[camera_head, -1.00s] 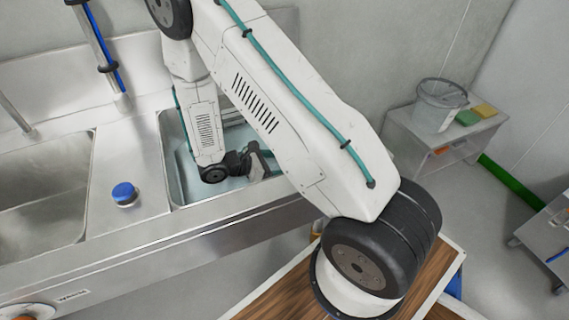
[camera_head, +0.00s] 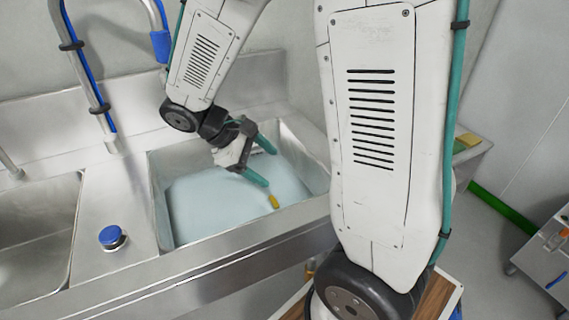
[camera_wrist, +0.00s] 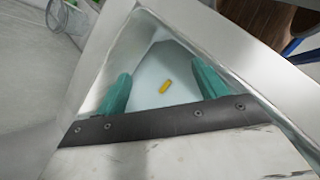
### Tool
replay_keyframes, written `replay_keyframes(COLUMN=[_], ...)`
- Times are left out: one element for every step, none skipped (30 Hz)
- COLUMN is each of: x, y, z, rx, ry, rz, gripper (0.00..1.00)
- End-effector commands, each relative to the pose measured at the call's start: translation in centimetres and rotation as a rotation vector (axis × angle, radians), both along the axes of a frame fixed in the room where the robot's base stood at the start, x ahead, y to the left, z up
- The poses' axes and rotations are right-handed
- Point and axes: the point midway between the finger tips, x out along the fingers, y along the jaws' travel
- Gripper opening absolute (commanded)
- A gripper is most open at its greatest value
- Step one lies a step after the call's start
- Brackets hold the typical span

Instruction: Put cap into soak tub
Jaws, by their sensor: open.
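The soak tub (camera_head: 170,215) is a steel basin set in the sink counter, with pale blue liquid inside. Its rim also shows in the wrist view (camera_wrist: 85,62). A small yellow piece (camera_head: 273,201), which looks like the cap, is inside the tub's outline near its front right side. In the wrist view the yellow piece (camera_wrist: 165,87) appears between my fingers but beyond them. I cannot tell whether it floats, lies under the liquid or is still above it. My gripper (camera_head: 266,166) is over the tub with its teal fingers apart and nothing between them.
A blue-topped round knob (camera_head: 112,237) stands on the counter left of the tub. An empty steel basin (camera_head: 38,215) is at far left. A hose-wrapped tap (camera_head: 90,85) rises behind the counter. A grey cart (camera_head: 548,245) stands at right. My arm hides part of the right side.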

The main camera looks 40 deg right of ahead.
Motion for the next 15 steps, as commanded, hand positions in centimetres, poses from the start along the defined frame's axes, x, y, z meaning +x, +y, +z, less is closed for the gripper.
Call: replay_keyframes(x=[-1.1, -1.7, -2.6, -3.3, -3.9, -4.8, -5.5, -6.1, -7.0, -7.7, -8.3, -9.2, -9.8, -10.3, -11.1], y=[0.2, 0.4, 0.6, 0.8, 1.1, 1.4, 1.6, 1.9, 2.2, 2.5, 2.8, 3.2, 3.5, 3.8, 4.2], z=[1.7, 2.4, 3.4, 4.1, 4.7, 5.5, 6.1, 6.7, 7.4, 7.8, 8.3, 8.9, 9.3, 9.6, 10.0], rx=[0.032, 0.051, 0.078, 0.098, 0.119, 0.146, 0.168, 0.190, 0.220, 0.242, 0.265, 0.296, 0.320, 0.341, 0.370], ry=[-0.059, -0.087, -0.126, -0.155, -0.184, -0.223, -0.252, -0.280, -0.319, -0.347, -0.376, -0.413, -0.440, -0.467, -0.498], rz=[-0.045, -0.070, -0.104, -0.130, -0.156, -0.188, -0.211, -0.234, -0.263, -0.286, -0.307, -0.334, -0.354, -0.373, -0.395], gripper=[0.71, 0.71, 0.71, 0.71, 0.71, 0.71, 0.71, 0.71, 0.71, 0.71, 0.71, 0.71, 0.71, 0.71, 0.71])
